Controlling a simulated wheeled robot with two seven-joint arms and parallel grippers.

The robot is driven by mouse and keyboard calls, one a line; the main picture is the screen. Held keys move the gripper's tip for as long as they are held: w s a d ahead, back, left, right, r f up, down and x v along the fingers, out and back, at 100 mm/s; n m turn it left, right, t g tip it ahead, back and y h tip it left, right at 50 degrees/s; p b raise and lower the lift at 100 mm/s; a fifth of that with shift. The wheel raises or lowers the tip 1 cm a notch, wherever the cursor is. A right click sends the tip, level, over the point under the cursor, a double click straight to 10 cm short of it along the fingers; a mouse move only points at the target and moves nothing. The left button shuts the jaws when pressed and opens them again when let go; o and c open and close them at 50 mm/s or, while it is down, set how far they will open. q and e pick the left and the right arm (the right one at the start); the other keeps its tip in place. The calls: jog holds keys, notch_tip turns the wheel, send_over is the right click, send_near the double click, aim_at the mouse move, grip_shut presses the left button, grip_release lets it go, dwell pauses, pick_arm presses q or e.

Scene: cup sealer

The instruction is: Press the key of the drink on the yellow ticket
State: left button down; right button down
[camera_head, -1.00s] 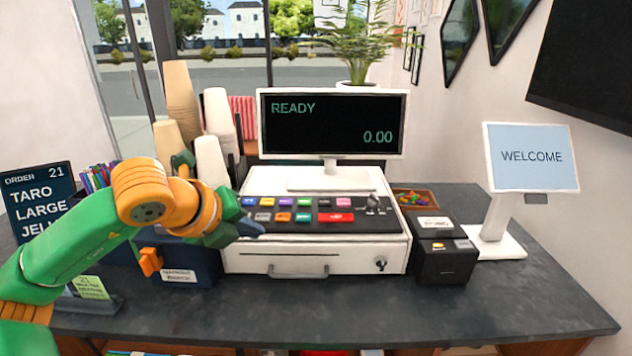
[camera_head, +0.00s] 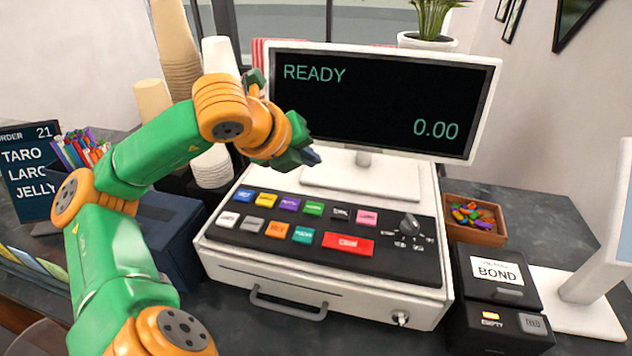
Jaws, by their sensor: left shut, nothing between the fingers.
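The key panel (camera_head: 390,255) of the white register has two rows of coloured keys. The back row holds a blue key (camera_head: 244,196), a yellow key (camera_head: 266,200), a purple key (camera_head: 290,204), a green key (camera_head: 314,208), a black key (camera_head: 340,213) and a pink key (camera_head: 366,217). The front row has white, grey, orange and teal keys and a wide red key (camera_head: 347,243). Key labels are too small to read surely. My left gripper (camera_head: 312,156) is shut and empty, above the panel's back edge, touching no key. A yellowish ticket (camera_head: 52,269) shows at the lower left, its text unreadable.
The display (camera_head: 380,100) reads READY and 0.00. Cup stacks (camera_head: 212,165) stand behind my left arm. A small black printer (camera_head: 500,290) and a candy tray (camera_head: 473,218) are at the right.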

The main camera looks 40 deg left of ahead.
aim_at(311, 211)
pick_arm(q)
jog(key=f+b, duration=0.8)
jog(key=shift+w+f, duration=0.2)
jog(key=shift+f, duration=0.15)
jog(key=shift+w+f+b, duration=0.15)
jog(key=shift+f+b, duration=0.15)
jog(key=shift+b, duration=0.2)
jog(key=shift+r, duration=0.15)
dwell(1.0)
jog(key=shift+f+b, duration=0.35)
jog(key=shift+f, duration=0.1)
